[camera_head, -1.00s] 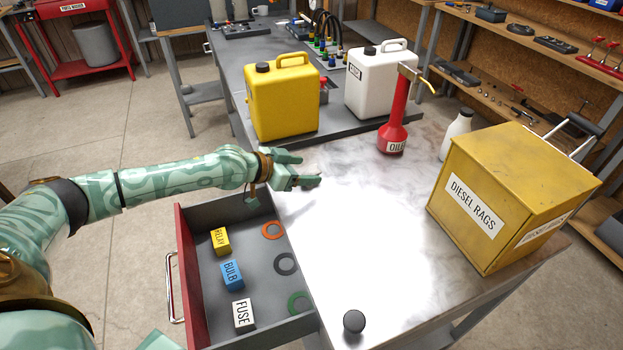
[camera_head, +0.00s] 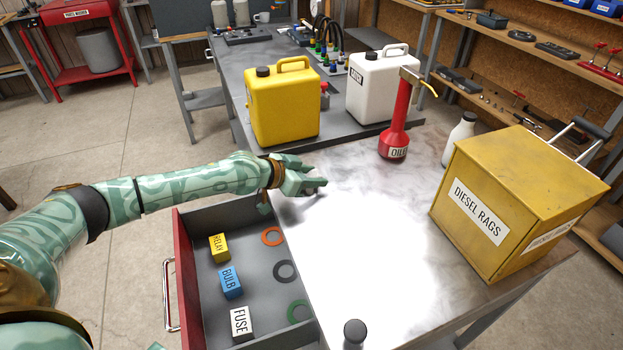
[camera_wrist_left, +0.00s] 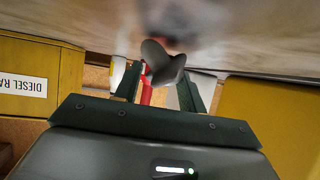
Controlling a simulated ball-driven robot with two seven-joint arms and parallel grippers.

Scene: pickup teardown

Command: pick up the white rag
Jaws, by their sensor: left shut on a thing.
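My left gripper (camera_head: 314,183) is over the near left part of the metal bench top, just right of the open drawer. In the left wrist view its two fingers (camera_wrist_left: 160,85) stand either side of a small, dull grey, folded-looking piece close to the bench surface. This piece looks like the white rag (camera_wrist_left: 163,62), in shadow, and the gripper is shut on it. In the head view the rag is hardly visible against the bright glare and behind the fingers.
The drawer (camera_head: 188,275) holds small boxes and rings. A yellow canister (camera_head: 283,105), white canister (camera_head: 372,90), red oil can (camera_head: 396,130) and white bottle (camera_head: 458,140) stand farther back. A yellow diesel rags box (camera_head: 530,170) is at right. A black knob (camera_head: 354,330) is in front.

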